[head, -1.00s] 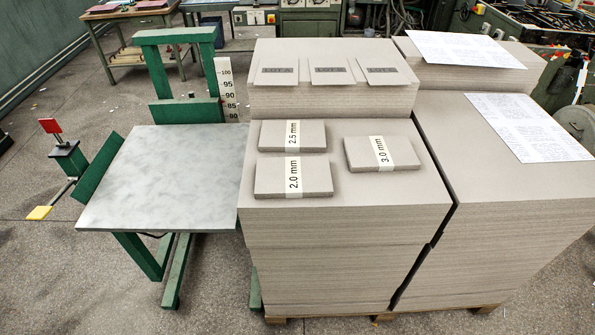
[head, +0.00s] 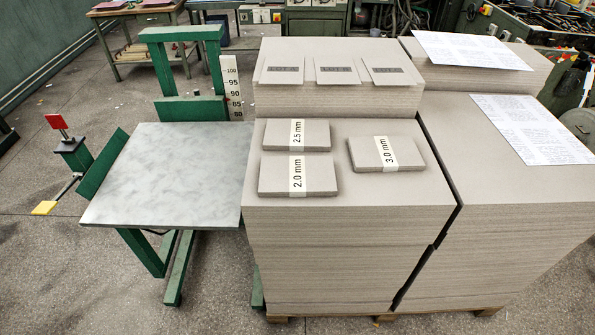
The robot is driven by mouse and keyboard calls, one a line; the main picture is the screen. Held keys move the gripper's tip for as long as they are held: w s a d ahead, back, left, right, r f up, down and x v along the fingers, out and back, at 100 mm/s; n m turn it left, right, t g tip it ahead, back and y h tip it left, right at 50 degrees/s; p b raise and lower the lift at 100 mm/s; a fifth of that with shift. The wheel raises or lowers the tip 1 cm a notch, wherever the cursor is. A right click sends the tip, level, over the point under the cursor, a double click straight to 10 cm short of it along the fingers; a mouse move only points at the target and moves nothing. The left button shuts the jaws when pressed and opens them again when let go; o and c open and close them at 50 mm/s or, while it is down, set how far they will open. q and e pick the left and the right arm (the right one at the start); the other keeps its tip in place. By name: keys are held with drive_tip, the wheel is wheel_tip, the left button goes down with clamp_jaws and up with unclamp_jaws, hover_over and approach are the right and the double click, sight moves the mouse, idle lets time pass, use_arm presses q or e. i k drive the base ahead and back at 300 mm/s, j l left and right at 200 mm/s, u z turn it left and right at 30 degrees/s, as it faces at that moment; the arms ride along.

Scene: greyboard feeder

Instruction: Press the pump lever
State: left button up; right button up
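The feeder's green frame carries a grey lift table (head: 165,175) with a bare top. A thin dark lever at its left side ends in a yellow pedal (head: 44,208) close to the floor; I take this to be the pump lever. A red flag-like handle (head: 56,122) stands on a small green block (head: 70,152) above it. A white height scale (head: 234,92) stands at the back right of the table, and the table sits below its lowest marks. Neither of my grippers shows in the head view.
Tall greyboard stacks (head: 345,255) on a pallet (head: 345,314) block the right side. Wrapped packs marked 2.0 mm (head: 275,175), 2.5 mm (head: 285,134) and 3.0 mm (head: 370,153) lie on top. The floor (head: 60,280) in front of the pedal is clear.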

sight(45, 207)
drive_tip(key=u, duration=0.4)
drive_tip(key=j+u, duration=0.15)
drive_tip(key=u, duration=0.2)
drive_tip(key=j+u, duration=0.1)
drive_tip(key=u, duration=0.3)
drive_tip(key=k+j+u, duration=0.1)
drive_tip(key=u, duration=0.25)
